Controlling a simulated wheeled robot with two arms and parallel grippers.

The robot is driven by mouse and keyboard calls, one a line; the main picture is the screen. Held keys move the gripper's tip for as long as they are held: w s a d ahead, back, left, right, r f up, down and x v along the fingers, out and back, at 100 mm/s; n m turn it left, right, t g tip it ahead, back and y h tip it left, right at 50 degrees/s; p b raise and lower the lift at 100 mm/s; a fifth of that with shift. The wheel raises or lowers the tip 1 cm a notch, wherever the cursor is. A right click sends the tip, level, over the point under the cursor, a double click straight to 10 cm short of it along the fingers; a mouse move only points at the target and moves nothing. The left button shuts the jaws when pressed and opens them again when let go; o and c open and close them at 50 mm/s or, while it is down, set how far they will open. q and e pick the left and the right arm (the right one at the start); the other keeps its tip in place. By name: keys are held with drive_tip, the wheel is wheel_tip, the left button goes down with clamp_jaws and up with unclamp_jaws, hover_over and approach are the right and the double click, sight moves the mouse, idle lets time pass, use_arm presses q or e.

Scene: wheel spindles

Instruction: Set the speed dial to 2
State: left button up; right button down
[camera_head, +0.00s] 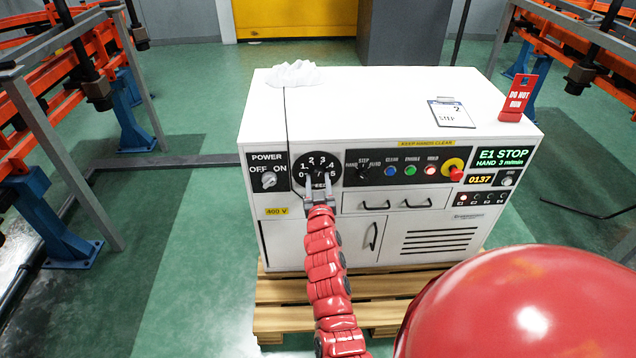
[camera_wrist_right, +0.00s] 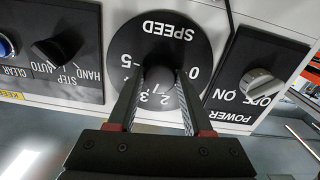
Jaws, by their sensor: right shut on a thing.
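The speed dial (camera_head: 318,161) is a round black plate with white numbers on the left of the white cabinet's front. It also shows upside down in the right wrist view (camera_wrist_right: 135,52), with the word SPEED and numbers around its rim. My right gripper (camera_head: 319,186) reaches the dial from below in the head view. In the right wrist view its two fingers (camera_wrist_right: 160,82) are shut on the dark knob at the dial's centre, one on each side. The fingers and shadow hide the knob's pointer, so I cannot tell its setting. My left gripper is not in view.
The power switch (camera_head: 268,180) and the step/hand selector (camera_head: 363,172) flank the dial closely. Several buttons and a red emergency stop (camera_head: 456,173) lie further right.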

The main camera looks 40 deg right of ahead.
drive_tip(key=n+b, duration=0.1)
drive_tip(key=n, duration=0.2)
drive_tip(key=shift+a, duration=0.1)
drive_tip(key=shift+n+b, duration=0.45)
drive_tip(key=shift+n, duration=1.35)
drive_tip(key=shift+c, duration=1.6)
unclamp_jaws()
